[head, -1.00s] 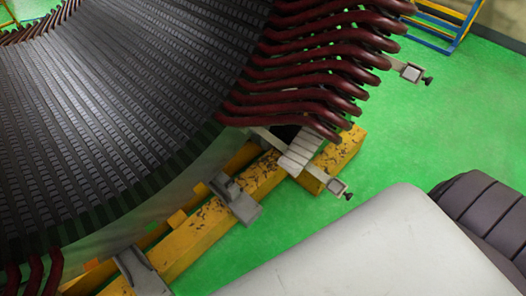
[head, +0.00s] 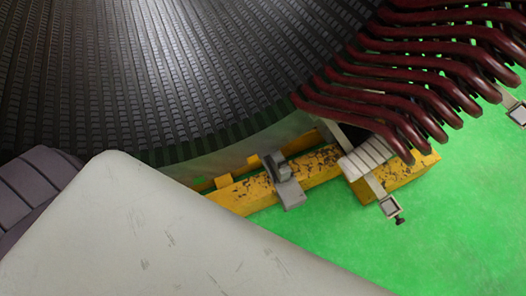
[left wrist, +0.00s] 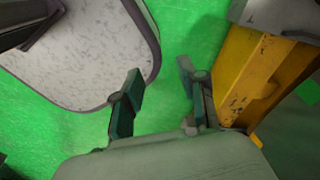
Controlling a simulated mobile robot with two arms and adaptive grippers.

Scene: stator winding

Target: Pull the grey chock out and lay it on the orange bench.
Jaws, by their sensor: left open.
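The grey chock (head: 284,182) sits on the scuffed yellow beam (head: 235,196), against the lower edge of the big dark stator (head: 150,75). My left gripper (left wrist: 160,92) shows only in the left wrist view. Its two dark green fingers are apart with nothing between them, above the green floor. The yellow beam (left wrist: 245,85) stands to the right of the fingers. A grey part (left wrist: 283,14) lies across its top; I cannot tell if it is the chock. No orange bench can be made out. My right gripper is not in view.
Dark red coil ends (head: 405,95) stick out over the beam's right end. A pale ribbed block (head: 366,158) and a small clamp (head: 391,208) are below them. In the left wrist view, a pale speckled top with a dark rim (left wrist: 85,55) stands left. Green floor lies between.

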